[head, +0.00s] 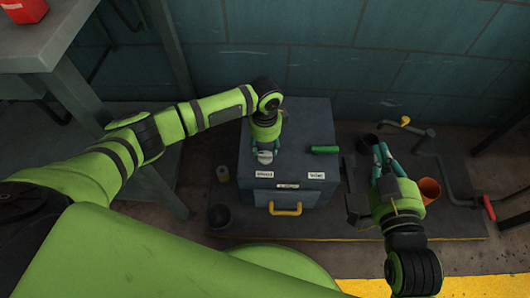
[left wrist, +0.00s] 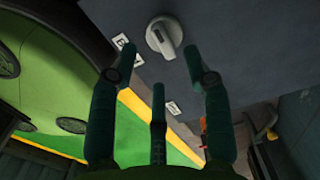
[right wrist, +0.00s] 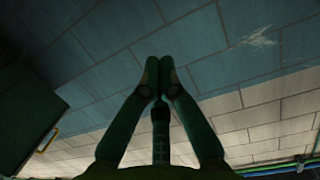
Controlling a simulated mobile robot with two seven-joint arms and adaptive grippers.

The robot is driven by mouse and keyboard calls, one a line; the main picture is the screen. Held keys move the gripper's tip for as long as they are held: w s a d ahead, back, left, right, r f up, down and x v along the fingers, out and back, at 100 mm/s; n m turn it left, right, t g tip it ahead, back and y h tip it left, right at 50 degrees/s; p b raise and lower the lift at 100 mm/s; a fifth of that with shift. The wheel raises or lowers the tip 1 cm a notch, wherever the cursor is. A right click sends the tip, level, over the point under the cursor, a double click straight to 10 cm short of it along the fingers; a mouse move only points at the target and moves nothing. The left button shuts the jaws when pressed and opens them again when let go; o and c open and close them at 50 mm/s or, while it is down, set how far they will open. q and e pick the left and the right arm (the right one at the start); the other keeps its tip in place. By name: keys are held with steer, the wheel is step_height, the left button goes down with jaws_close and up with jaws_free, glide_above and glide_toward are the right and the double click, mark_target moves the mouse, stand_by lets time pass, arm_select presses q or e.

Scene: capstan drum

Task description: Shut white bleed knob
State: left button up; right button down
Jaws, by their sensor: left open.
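The white bleed knob (head: 265,157) sits on top of the dark grey cabinet (head: 262,109), near its left side and behind a small white label. In the left wrist view the knob (left wrist: 164,37) is a round white disc with a raised grip bar. My left gripper (head: 264,146) is directly over the knob. In the left wrist view its fingers (left wrist: 159,58) are spread, with the knob just beyond the tips; I cannot tell whether they touch. My right gripper (head: 379,153) is to the right of the cabinet, away from the knob. Its fingertips (right wrist: 160,66) are together with nothing visible between them.
A green handle (head: 324,149) lies on the cabinet's right side, and a yellow handle (head: 285,209) is on its front. An orange cup (head: 429,188) and a pipe with a red handle (head: 488,207) are at the right. A grey table (head: 45,48) is at the left.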

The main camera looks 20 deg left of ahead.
mark_target(265, 155)
arm_select(q)
step_height(265, 155, down, 4)
steer(key=shift+f+b, duration=0.1)
steer(key=shift+b, duration=0.8)
steer(key=shift+f, duration=0.15)
arm_select(e)
steer(key=s+a+r+n+t+y, duration=0.1)
steer(key=r+t, duration=0.5)
steer(key=r, duration=0.6)
steer(key=shift+s+a+n+y, duration=0.3)
steer(key=shift+s+a+y, duration=0.55)
steer(key=shift+y, duration=0.95)
steer(key=shift+w+a, duration=0.2)
arm_select(q)
jaws_close()
